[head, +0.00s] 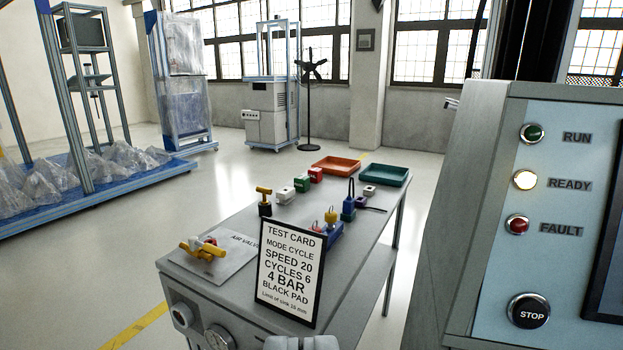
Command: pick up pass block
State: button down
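A small green block with a white face (301,183) stands on the grey table, beside a similar red block (315,175). The green one looks like the pass block, but no lettering on it is readable at this size. Only the top of my gripper (301,343) shows, at the bottom edge of the picture. It is in front of the table and well apart from the blocks. Its fingertips are cut off by the frame, so I cannot see whether it is open.
A test card (290,272) stands at the table's front. Near it are a yellow-handled air valve (203,248) and several small coloured fixtures. An orange tray (336,164) and a green tray (384,175) sit at the far end. A control panel (545,220) fills the right side.

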aim_at(302, 183)
jog(key=u, duration=0.4)
jog(key=i+j+u, duration=0.1)
jog(key=j, duration=0.3)
jog(key=i+j, duration=0.25)
jog(key=j, duration=0.15)
jog(key=i+j+u, duration=0.15)
jog(key=j, duration=0.25)
jog(key=i+j, duration=0.2)
jog(key=j, duration=0.2)
jog(key=i+j+u, duration=0.25)
jog(key=i, duration=0.25)
jog(key=i+j+u, duration=0.2)
jog(key=i, duration=0.3)
jog(key=i+j+u, duration=0.25)
jog(key=i, duration=0.3)
jog(key=i+l+z, duration=0.15)
jog(key=i+z, duration=1)
jog(key=i+j+z, duration=0.2)
jog(key=i+z, duration=0.2)
jog(key=i+l+z, duration=0.15)
jog(key=z, duration=0.3)
jog(key=i+z, duration=0.65)
jog(key=z, duration=0.25)
jog(key=i+j+z, duration=0.1)
jog(key=i+z, duration=0.15)
jog(key=z, duration=0.2)
jog(key=i+z, duration=0.25)
